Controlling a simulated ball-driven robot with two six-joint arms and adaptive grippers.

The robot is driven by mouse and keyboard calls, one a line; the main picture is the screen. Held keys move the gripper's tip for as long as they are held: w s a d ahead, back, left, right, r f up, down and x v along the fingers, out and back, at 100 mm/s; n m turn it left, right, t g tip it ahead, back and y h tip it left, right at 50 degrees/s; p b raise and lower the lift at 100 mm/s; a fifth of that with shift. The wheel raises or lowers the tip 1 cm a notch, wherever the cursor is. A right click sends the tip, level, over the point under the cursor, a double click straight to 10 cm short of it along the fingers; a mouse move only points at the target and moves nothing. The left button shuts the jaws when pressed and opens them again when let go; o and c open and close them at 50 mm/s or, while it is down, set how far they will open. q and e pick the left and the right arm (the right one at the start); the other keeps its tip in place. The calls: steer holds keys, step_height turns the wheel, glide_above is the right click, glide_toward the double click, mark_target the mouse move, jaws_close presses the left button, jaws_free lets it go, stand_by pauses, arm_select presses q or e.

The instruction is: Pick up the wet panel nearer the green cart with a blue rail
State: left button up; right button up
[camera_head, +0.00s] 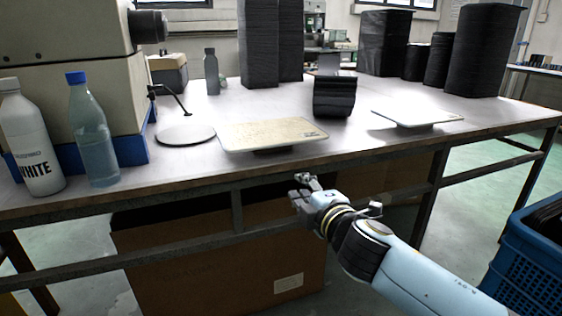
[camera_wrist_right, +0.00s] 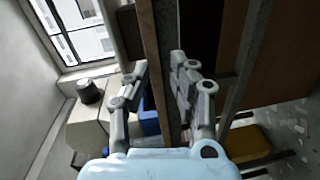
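A cream panel (camera_head: 272,133) with a mottled, speckled surface lies near the table's front edge, raised on a dark support. A paler, whiter panel (camera_head: 418,116) lies further right, also raised; its top looks bright and smooth. I cannot tell for sure which panel is wet. No green cart with a blue rail is recognisable. My right gripper (camera_head: 306,188) is in front of the table edge, below and right of the cream panel, touching neither panel. In the right wrist view its fingers (camera_wrist_right: 158,66) stand apart with nothing between them. My left gripper is out of view.
The table (camera_head: 345,140) also bears a white bottle (camera_head: 30,145), a clear blue-capped bottle (camera_head: 92,140), a round disc (camera_head: 186,134), a black ribbed block (camera_head: 334,97) and tall black stacks (camera_head: 484,50). A cardboard box (camera_head: 230,270) is underneath. A blue crate (camera_head: 535,255) stands at lower right.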

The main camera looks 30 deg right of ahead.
steer(key=t, duration=0.1)
glide_toward(282, 145)
steer(key=n, duration=0.1)
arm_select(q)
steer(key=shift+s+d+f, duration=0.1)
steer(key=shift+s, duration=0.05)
arm_select(e)
steer(key=x, duration=1)
steer(key=shift+c, duration=0.4)
jaws_close()
